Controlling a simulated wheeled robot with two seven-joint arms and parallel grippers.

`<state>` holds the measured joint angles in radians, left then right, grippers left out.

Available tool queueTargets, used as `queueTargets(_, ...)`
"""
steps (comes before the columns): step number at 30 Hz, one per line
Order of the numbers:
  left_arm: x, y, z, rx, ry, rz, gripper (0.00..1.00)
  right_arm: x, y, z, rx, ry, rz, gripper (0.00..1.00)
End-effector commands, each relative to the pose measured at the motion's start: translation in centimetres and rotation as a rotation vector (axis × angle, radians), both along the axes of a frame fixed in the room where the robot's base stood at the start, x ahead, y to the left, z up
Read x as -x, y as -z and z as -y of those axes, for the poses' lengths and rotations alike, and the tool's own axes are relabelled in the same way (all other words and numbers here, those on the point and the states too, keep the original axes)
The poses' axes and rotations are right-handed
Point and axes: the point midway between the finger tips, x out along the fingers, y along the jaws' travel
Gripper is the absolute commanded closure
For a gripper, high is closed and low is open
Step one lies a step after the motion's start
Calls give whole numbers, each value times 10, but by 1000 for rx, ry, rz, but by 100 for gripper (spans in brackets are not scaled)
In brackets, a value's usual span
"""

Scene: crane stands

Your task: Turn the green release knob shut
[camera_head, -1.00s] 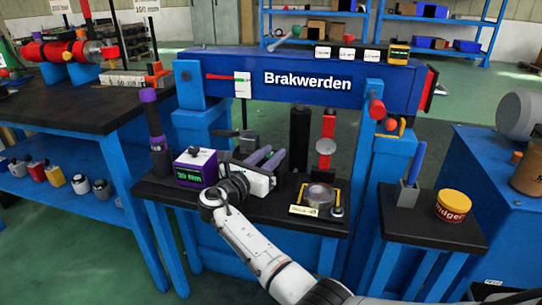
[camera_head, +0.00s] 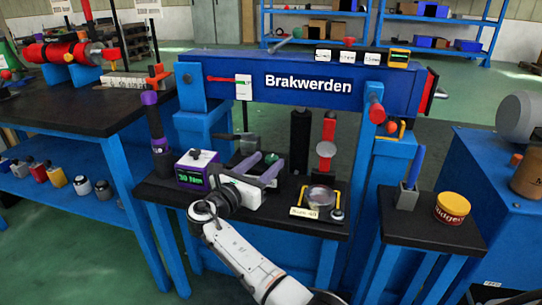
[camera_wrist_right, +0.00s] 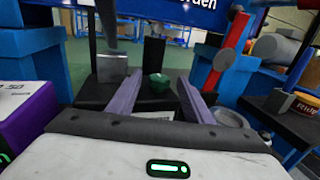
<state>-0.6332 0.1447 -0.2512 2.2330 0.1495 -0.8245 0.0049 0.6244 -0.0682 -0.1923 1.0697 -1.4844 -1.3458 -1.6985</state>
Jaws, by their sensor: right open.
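The green release knob (camera_wrist_right: 158,82) shows in the right wrist view as a small rounded green piece on a dark stand. It lies ahead of and between the tips of my right gripper's two purple fingers. In the head view the knob cannot be made out clearly near the fingers. My right gripper (camera_head: 261,163) is open over the dark middle bench, with nothing held. It also shows in the right wrist view (camera_wrist_right: 157,88), its fingers apart on either side of the knob. I cannot tell if they touch it. My left gripper is out of view.
A purple-and-white box (camera_head: 197,171) reading 30 Nm stands just left of my right gripper. A round dish (camera_head: 320,197) is to its right. The blue beam marked Brakwerden (camera_head: 310,84) spans behind. A yellow tub (camera_head: 452,208) stands on the right stand.

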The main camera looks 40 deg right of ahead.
Motion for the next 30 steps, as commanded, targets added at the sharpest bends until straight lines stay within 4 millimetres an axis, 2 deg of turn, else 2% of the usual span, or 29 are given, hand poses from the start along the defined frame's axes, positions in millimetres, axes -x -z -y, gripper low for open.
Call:
queueTargets(1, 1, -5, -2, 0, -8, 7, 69, 5, -2, -11, -3, -2, -3, 54)
queueTargets(6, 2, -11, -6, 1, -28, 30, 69, 18, -1, -39, -3, -1, -1, 54)
queueTargets(12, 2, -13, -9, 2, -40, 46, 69, 27, 0, -57, -1, 1, -2, 54)
queueTargets(30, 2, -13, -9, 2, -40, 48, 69, 28, 0, -59, -1, 1, 0, 54)
